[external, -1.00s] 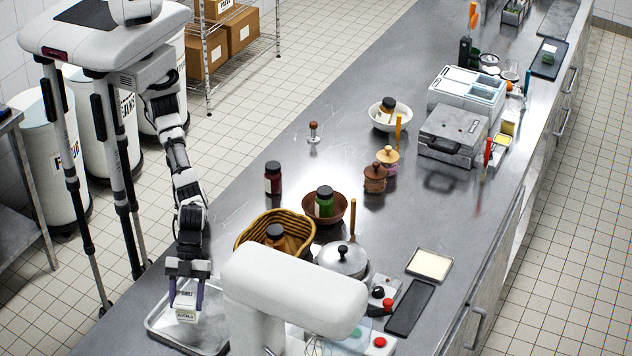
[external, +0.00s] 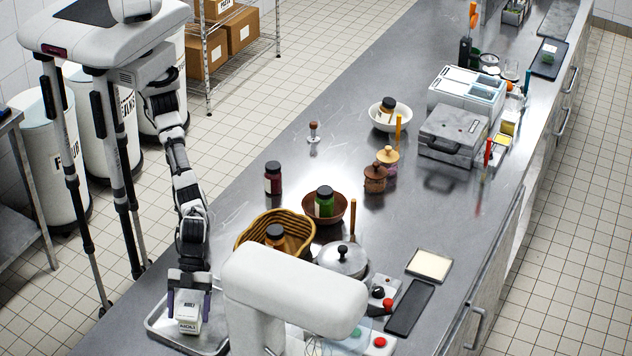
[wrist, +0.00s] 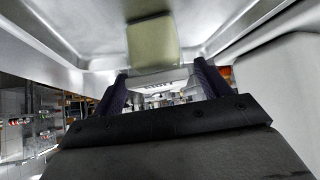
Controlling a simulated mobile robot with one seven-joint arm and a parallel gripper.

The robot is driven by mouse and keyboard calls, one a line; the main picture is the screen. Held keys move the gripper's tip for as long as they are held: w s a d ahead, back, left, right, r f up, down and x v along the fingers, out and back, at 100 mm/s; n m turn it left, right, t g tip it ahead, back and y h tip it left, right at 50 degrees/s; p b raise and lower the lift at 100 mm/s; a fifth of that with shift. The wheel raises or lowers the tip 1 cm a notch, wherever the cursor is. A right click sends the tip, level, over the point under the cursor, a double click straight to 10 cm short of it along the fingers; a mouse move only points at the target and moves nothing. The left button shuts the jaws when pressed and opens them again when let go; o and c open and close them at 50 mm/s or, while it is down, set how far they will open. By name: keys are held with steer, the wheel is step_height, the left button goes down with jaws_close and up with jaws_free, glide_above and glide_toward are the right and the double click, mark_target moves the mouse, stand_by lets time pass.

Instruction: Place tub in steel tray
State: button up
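The white tub (external: 188,324) with an AIOLI label is inside the steel tray (external: 160,334) at the near end of the counter. It looks upright, and its contact with the tray floor is hard to see. My gripper (external: 188,305) is above the tray with its fingers on either side of the tub. The fingers stand wider than the tub, with a small gap showing at its sides. In the wrist view, my two dark purple fingers (wrist: 160,80) stand apart, with the tub's labelled white face (wrist: 158,88) between them. The tray (wrist: 225,22) fills the top there.
A white mixer (external: 295,290) stands right of the tray and hides its right side. A wicker basket (external: 262,222) holding a jar, a bowl (external: 338,205) with a green jar, and a lidded pot (external: 342,260) stand behind. The counter's left edge is close to the tray.

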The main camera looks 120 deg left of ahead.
steer(key=shift+r, duration=0.2)
steer(key=p+v, duration=0.3)
steer(key=v, duration=0.9)
steer(key=shift+p, duration=0.4)
